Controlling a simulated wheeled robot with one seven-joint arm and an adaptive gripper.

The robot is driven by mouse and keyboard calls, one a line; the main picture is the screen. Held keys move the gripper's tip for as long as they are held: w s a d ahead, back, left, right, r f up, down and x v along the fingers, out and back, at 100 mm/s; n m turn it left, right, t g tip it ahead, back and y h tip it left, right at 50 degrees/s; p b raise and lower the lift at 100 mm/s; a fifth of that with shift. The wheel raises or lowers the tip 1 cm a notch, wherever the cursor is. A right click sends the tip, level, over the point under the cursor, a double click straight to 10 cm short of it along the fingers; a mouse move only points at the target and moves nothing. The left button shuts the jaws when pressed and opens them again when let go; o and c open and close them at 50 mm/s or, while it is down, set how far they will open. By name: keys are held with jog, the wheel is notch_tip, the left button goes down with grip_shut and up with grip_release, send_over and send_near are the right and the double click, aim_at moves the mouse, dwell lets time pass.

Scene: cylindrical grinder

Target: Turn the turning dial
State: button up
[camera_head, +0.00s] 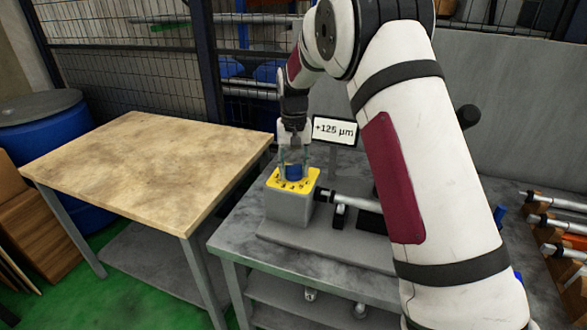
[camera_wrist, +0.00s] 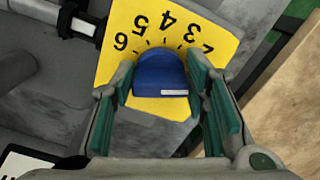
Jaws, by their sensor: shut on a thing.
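The turning dial is a blue knob (camera_head: 293,170) on a yellow scale plate (camera_head: 309,179), on top of a grey block. In the wrist view the blue knob (camera_wrist: 158,70) shows a short white bar on its near side, and the yellow plate (camera_wrist: 118,22) shows the numbers 2 to 6, tilted. My gripper (camera_head: 294,160) points down over the knob. In the wrist view its green-padded fingers (camera_wrist: 162,80) stand on either side of the knob and are shut on it. The lower part of the scale is hidden. A small display (camera_head: 335,131) behind reads "+125 µm".
The grey block (camera_head: 289,206) stands on a grey metal bench (camera_head: 240,239), with a shaft (camera_head: 345,201) running right from it. A wooden-topped table (camera_head: 145,165) stands to the left, before a blue barrel (camera_head: 40,125). Several rods (camera_head: 555,223) lie on a rack at right.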

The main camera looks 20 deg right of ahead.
aim_at(294, 165)
jog(key=shift+d+n+b, duration=0.1)
jog(key=shift+n+b, duration=0.35)
jog(key=shift+n, duration=1.65)
jog(key=o, duration=1.1)
jog(key=shift+r, duration=0.1)
notch_tip(294, 165, up, 12)
jog(key=shift+f, duration=0.1)
